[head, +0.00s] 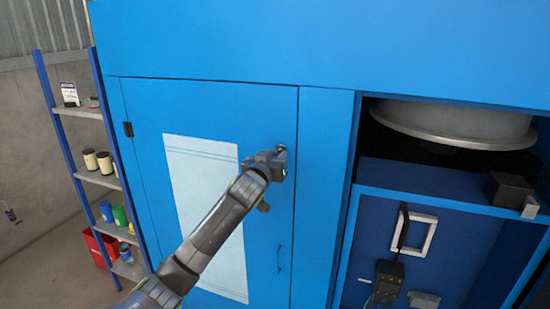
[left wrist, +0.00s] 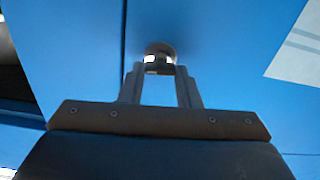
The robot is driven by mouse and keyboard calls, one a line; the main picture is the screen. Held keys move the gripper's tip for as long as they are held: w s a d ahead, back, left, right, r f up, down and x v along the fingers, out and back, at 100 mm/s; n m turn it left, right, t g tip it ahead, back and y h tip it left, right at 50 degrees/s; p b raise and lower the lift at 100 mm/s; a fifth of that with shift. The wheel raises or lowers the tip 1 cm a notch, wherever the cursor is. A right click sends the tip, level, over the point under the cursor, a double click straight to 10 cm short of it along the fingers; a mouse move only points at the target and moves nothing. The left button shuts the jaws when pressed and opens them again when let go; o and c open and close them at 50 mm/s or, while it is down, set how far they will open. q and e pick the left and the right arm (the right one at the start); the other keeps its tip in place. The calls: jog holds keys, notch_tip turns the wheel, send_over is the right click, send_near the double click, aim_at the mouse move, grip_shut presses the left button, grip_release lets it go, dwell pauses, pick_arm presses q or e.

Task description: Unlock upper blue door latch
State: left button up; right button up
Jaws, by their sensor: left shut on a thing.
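The upper blue door (head: 270,115) is a flat panel with a white sheet on it, and it looks closed in its frame. Its latch is a small round metal knob near the right edge, mostly hidden by my gripper in the head view. The latch (left wrist: 160,47) shows at the fingertips in the left wrist view, close to the door seam. My left gripper (head: 282,157) is shut on the latch, and its fingers (left wrist: 160,70) reach straight to it. My right gripper is in neither view.
A thin vertical handle (head: 279,259) sits lower on the door. To the right is an open bay with a round pale tank part (head: 455,122) and a dark box (head: 508,189). A blue shelf rack (head: 85,112) with cans stands at the left.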

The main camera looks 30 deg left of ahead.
pick_arm(q)
jog(key=n, duration=0.4)
jog(key=shift+a+b, duration=0.1)
jog(key=shift+b, duration=0.2)
jog(key=n, duration=0.4)
jog(key=shift+f+n+b, duration=0.1)
jog(key=shift+n+b, duration=0.3)
jog(key=n+b, duration=0.1)
jog(key=n, duration=0.3)
jog(key=shift+a, duration=0.1)
jog(key=shift+f+n+b, duration=0.1)
jog(key=shift+n+b, duration=0.4)
jog(key=shift+n, duration=1.6)
jog(key=o, duration=1)
jog(key=shift+s, duration=0.1)
